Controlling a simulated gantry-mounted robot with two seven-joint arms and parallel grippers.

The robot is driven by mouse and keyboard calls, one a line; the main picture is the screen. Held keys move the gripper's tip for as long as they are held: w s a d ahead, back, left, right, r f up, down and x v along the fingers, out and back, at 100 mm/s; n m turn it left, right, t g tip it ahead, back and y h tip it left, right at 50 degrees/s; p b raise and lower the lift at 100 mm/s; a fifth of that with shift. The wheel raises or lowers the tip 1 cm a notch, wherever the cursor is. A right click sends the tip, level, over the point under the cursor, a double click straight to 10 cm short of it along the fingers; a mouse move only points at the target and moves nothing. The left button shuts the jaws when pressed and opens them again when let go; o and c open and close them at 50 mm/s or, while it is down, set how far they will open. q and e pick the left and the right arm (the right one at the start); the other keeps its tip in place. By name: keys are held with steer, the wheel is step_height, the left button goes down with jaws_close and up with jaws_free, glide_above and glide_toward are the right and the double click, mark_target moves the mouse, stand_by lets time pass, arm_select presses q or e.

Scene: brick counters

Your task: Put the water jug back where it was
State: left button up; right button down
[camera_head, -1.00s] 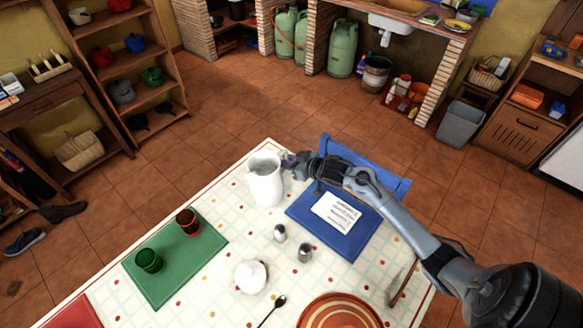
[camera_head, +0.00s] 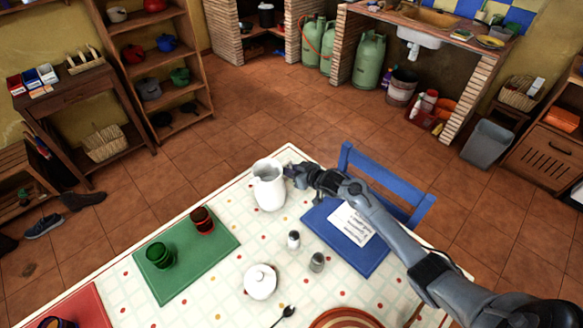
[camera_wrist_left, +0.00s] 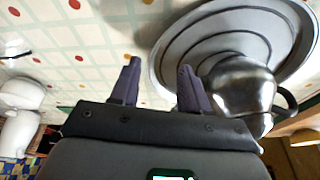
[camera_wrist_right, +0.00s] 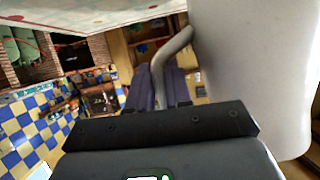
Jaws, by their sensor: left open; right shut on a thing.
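The white water jug (camera_head: 269,190) is upright at the far corner of the dining table, between the green mat and the blue mat. I cannot tell whether its base touches the cloth. My right gripper (camera_head: 297,173) is at the jug's right side, shut on its handle. In the right wrist view the handle (camera_wrist_right: 176,46) runs down between the fingers (camera_wrist_right: 161,85), and the jug's body (camera_wrist_right: 255,70) fills the right side. My left gripper (camera_wrist_left: 157,82) is open and empty in the left wrist view, beside a shiny metal pot (camera_wrist_left: 240,88); it is outside the head view.
The green mat (camera_head: 190,265) holds a green cup (camera_head: 159,256) and a red cup (camera_head: 202,219). The blue mat (camera_head: 372,258) bears a paper sheet (camera_head: 351,223). Two shakers (camera_head: 293,240) and a white lidded bowl (camera_head: 260,282) stand nearby. A blue chair (camera_head: 385,180) stands behind.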

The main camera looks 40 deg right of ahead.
steer(key=shift+w+d+f, duration=0.1)
steer(key=shift+f, duration=0.25)
steer(key=c, duration=1.3)
jaws_free()
steer(key=shift+f, duration=0.25)
steer(key=shift+o, duration=1.3)
